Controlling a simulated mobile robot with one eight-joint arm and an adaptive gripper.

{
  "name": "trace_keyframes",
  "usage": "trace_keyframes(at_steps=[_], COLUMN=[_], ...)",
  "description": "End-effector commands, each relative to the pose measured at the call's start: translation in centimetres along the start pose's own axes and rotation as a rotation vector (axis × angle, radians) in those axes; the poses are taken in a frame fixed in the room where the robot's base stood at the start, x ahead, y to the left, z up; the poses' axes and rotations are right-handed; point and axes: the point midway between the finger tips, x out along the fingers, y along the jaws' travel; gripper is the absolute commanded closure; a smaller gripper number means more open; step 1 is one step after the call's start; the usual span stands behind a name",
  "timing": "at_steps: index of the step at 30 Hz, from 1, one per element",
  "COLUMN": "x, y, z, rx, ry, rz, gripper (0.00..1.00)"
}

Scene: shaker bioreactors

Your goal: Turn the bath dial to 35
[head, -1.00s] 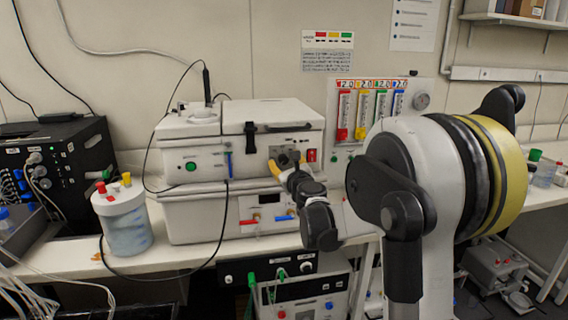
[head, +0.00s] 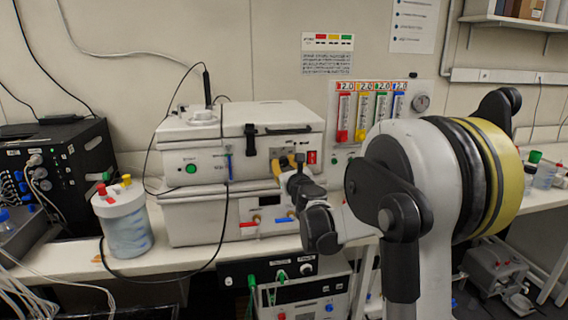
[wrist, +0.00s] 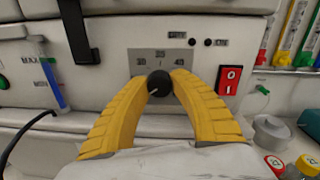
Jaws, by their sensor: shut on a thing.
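The bath dial (wrist: 159,83) is a small round black knob on the front of the upper white bath unit (head: 236,135). A grey scale plate (wrist: 147,58) behind it shows marks that look like 30 at left, 35 at top and 40 at right. A pale mark on the knob seems to point to the lower left. My gripper (wrist: 160,82) has its two yellow fingers shut on the dial, one on each side. In the head view my gripper (head: 291,161) reaches the panel and the dial is mostly hidden.
A red rocker switch (wrist: 230,80) sits right of the dial. A black latch (wrist: 73,32) and a blue-marked level tube (wrist: 55,84) are to the left. Flow meters (head: 369,116) stand at right, and a lidded jar (head: 123,219) stands on the bench at left.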

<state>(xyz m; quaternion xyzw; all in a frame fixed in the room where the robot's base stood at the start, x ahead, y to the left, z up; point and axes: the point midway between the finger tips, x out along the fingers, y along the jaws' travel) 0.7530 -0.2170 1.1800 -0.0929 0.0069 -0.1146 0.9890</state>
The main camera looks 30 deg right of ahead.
Motion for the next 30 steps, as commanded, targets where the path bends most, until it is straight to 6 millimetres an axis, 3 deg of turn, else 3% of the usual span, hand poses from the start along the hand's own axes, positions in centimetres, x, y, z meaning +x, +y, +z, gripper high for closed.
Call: trace_keyframes(at_steps=[30], x=[-0.04], y=[0.15], z=[-0.09], rx=[0.947], ry=[-0.044], rz=[-0.017], gripper=[1.00])
